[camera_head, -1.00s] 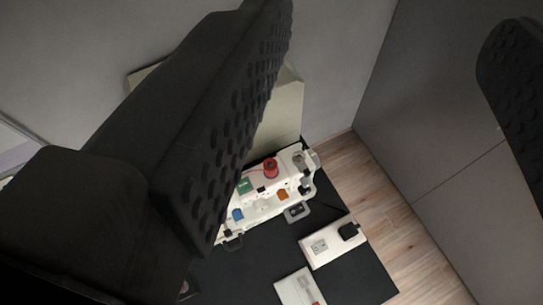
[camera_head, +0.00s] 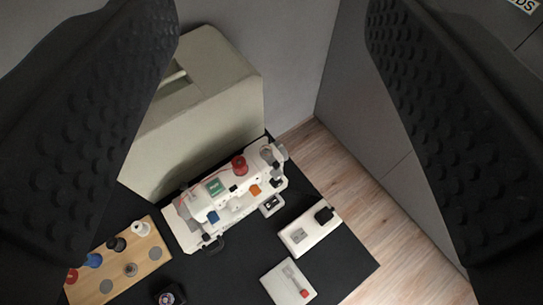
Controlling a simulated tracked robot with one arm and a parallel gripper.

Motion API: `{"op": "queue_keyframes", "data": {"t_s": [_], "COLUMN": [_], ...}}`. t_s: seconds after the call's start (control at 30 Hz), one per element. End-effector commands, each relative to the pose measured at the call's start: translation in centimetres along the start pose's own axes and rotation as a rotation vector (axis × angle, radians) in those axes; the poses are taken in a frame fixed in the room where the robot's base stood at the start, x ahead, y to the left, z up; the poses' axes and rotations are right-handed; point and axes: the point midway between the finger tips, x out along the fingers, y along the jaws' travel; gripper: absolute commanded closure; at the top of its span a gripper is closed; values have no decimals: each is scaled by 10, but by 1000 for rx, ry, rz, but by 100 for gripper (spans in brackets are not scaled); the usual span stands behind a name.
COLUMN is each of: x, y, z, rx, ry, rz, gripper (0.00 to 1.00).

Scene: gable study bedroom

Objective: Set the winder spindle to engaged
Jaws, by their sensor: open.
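A small white sewing machine (camera_head: 236,203) stands on a black tabletop (camera_head: 235,265), at an angle in the middle of the head camera view. On it I see a red spool (camera_head: 239,165), a green panel (camera_head: 215,187), a blue part (camera_head: 213,217) and an orange part (camera_head: 255,190). Grey round parts (camera_head: 268,156) sit at its right end. I cannot tell which small part is the winder spindle or how it is set. My gripper (camera_head: 272,25) is open and empty, with its two dark padded fingers at left and right, apart from the machine.
A beige case (camera_head: 205,115) stands behind the machine. A wooden rack (camera_head: 122,262) with several spools and pegs is at left. Two white plates, one with a black knob (camera_head: 296,238) and one with a red-tipped part (camera_head: 279,280), lie at right. A grey panel (camera_head: 385,130) stands beyond the wood floor (camera_head: 335,175).

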Motion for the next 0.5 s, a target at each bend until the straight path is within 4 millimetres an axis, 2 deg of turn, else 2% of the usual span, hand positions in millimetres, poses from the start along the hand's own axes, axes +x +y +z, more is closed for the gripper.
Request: {"op": "queue_keyframes", "data": {"t_s": [0.03,0.1,0.2,0.27,0.37,0.5], "x": [0,3,17,33,68,117], "y": [0,0,-3,-5,-10,-20], "z": [0,2,13,27,58,120], "rx": [0,-3,-16,-33,-76,-153], "ry": [0,-6,-34,-65,-131,-250], "rz": [0,1,5,10,21,31], "gripper": [58,77,100,100,100,100]}}
